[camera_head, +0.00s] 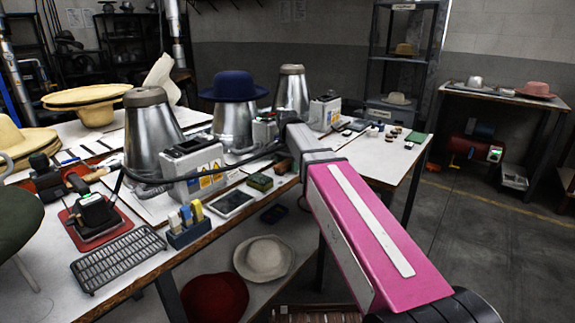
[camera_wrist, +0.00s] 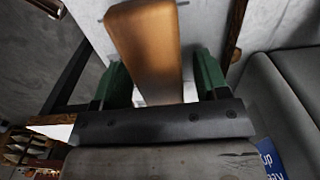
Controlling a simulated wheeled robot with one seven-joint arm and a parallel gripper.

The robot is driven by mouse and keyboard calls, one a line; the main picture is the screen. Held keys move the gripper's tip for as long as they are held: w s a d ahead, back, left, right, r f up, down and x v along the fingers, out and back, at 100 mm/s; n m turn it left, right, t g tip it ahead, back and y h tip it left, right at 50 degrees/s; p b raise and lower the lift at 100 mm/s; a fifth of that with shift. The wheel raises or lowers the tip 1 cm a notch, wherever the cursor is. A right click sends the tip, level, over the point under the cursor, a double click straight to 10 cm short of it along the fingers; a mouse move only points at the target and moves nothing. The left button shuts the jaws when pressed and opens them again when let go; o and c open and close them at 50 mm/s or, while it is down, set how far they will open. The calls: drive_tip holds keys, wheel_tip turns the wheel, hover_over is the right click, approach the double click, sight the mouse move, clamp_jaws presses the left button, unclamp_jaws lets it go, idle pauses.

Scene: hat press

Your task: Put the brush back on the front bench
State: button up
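In the wrist view a smooth brown wooden piece, which looks like the brush's handle (camera_wrist: 147,45), stands between the two green fingers of my gripper (camera_wrist: 162,82). Its near end is wide and rounded, and it narrows towards the fingers. A pale gap shows between the wood and the right finger. Contact farther down is hidden, so I cannot tell whether the fingers grip it. The front bench (camera_head: 200,245) is the white, wood-edged table in the head view. My arm reaches over its right part, and its end is small and unclear there.
Metal hat cones (camera_head: 153,135), a blue hat (camera_head: 233,86) and a control box (camera_head: 190,170) with labels crowd the bench. Hats lie on the lower shelf. Open floor is at right.

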sight(287, 161)
drive_tip(key=shift+r, duration=0.1)
wheel_tip(287, 161, up, 12)
idle(0.6)
idle(1.1)
